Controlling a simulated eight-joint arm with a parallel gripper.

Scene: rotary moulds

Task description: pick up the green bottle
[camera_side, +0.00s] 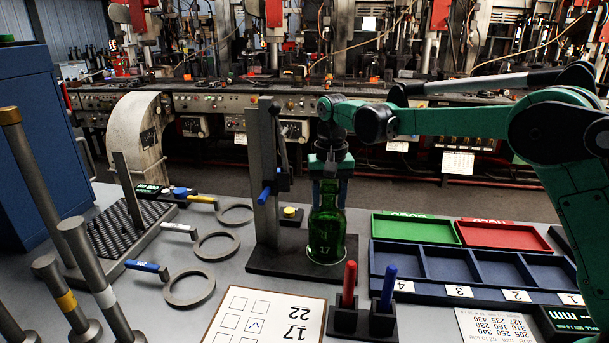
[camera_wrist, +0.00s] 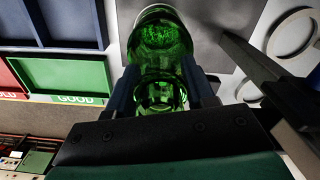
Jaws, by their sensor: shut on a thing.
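The green bottle (camera_side: 326,232) is upright, with the number 17 low on its side. In the side view it is over the dark base plate (camera_side: 300,259) of the grey stand; I cannot tell whether it touches the plate. My gripper (camera_side: 328,180) comes down from above and is shut on the bottle's upper part. The wrist view also shows the green bottle (camera_wrist: 158,45) between the two fingers of my gripper (camera_wrist: 160,88). The fingers hide part of its sides.
The stand's grey column (camera_side: 263,170) with a blue handle rises close left of the bottle. Red and blue pens (camera_side: 388,285) stand in front. A green tray (camera_side: 415,229), a red tray (camera_side: 500,236) and a blue compartment tray (camera_side: 450,290) lie right. Several ring gauges (camera_side: 188,287) lie left.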

